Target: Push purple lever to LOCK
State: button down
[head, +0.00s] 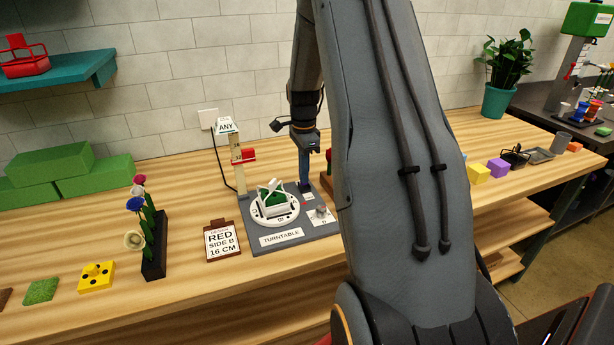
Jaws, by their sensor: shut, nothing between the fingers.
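The grey turntable station (262,240) stands on the wooden bench, with a white round dial (290,216) holding a white cradle with a green piece. My gripper (305,184) points down at the back right of this station, just behind the dial. Its narrow dark-blue fingers are shut, with their tips close to the base plate; I cannot tell whether they touch anything. I cannot make out the purple lever or a LOCK mark; they may be hidden by my gripper or arm. A small grey knob (321,211) sits at the right of the base.
An upright post with an ANY sign (225,126) and red slider stands at the station's back left. An order card (222,241) and a flower rack (154,250) are to the left. A purple cube (497,168) and yellow cube (478,173) lie far right. My arm hides the bench's middle.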

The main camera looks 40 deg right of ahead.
jog(key=shift+w+d+r, duration=0.15)
jog(key=shift+w+r, duration=0.25)
jog(key=shift+w, duration=0.05)
jog(key=shift+d+r+p, duration=0.1)
jog(key=shift+r+p, duration=0.4)
jog(key=shift+r, duration=0.2)
jog(key=r, duration=0.1)
jog(key=r+p, duration=0.2)
jog(key=r, duration=0.1)
jog(key=shift+s, duration=0.3)
jog(key=s+a+r+n+t, duration=0.1)
jog(key=s+a+r+n, duration=0.2)
jog(key=a, duration=0.4)
jog(key=s+a+r+n, duration=0.1)
jog(key=s+a+n, duration=0.2)
jog(key=a+n, duration=0.35)
jog(key=s+a+n+t, duration=0.2)
jog(key=s+a+n, duration=1)
jog(key=s+a, duration=0.15)
jog(key=shift+m+g, duration=0.35)
jog(key=shift+g, duration=0.35)
jog(key=f+b, duration=0.8)
jog(key=f, duration=0.1)
jog(key=shift+s+d+f+b, duration=0.1)
jog(key=shift+d+f+b, duration=0.1)
jog(key=shift+f+b, duration=0.1)
